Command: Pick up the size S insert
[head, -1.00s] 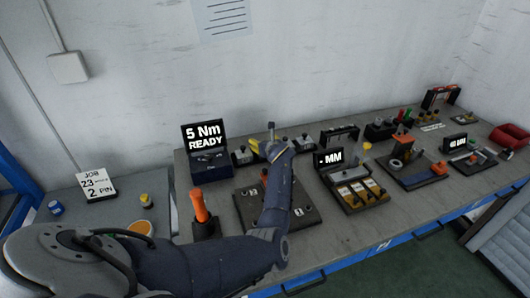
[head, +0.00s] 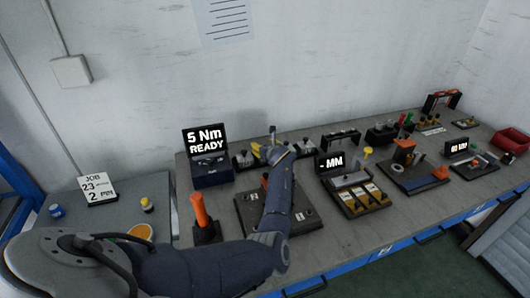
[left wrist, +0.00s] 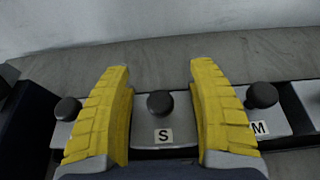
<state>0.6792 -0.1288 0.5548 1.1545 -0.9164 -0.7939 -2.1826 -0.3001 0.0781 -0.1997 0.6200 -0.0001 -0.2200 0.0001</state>
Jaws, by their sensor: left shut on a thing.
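The size S insert (left wrist: 162,134) is a grey block with a dark round knob and a white "S" label, in the middle of the left wrist view. In the head view, my left gripper (head: 263,150) is at the back of the bench, and my wrist hides most of the insert. The insert looks level in its row. My right gripper is not in view.
The insert marked M (left wrist: 262,110) stands close on the right, and another knobbed block (left wrist: 66,112) is close on the left. A torque display box (head: 207,155) and an orange-handled tool (head: 201,212) stand left of my forearm. A measuring fixture (head: 355,190) stands to its right.

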